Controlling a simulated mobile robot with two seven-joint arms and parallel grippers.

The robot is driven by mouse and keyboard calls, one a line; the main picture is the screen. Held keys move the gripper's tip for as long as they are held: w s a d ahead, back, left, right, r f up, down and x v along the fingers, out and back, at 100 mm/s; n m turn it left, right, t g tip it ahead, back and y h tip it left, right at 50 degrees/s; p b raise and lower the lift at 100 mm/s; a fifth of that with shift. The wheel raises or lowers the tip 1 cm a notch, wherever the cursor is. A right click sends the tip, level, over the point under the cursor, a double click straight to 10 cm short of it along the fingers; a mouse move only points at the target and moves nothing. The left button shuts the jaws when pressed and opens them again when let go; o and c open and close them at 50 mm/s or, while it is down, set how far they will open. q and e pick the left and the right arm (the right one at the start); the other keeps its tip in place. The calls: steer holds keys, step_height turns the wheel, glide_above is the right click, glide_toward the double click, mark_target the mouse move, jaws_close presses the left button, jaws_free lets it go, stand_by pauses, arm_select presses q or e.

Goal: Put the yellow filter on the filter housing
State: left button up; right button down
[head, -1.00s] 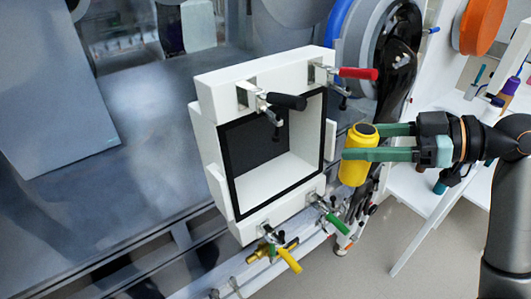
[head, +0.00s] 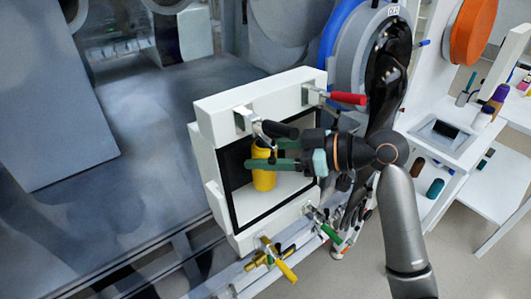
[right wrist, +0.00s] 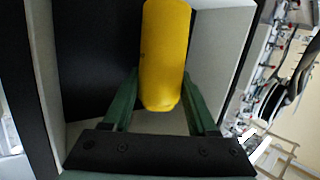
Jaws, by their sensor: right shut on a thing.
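The yellow filter (head: 264,178) is a small cylinder, held in my right gripper (head: 266,164), whose green fingers are shut on it. The filter housing (head: 207,150) is a white box frame with a black-edged square opening. In the head view the filter and fingertips are in front of or inside this opening. In the right wrist view the filter (right wrist: 165,55) stands between the green fingers (right wrist: 160,98), with pale housing walls and a dark back panel around it. Whether the filter touches the housing cannot be told. My left gripper is not in view.
Clamps with black (head: 279,130), red (head: 348,98), green (head: 331,233) and yellow (head: 286,271) handles sit around the housing's edge. A round port with a blue ring (head: 331,45) and a black glove is to the right. White shelves (head: 490,190) stand further right.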

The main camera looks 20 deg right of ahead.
steer(key=shift+f, duration=0.2)
steer(key=shift+f+b, duration=0.45)
steer(key=shift+f, duration=0.15)
steer(key=shift+c, duration=0.9)
jaws_free()
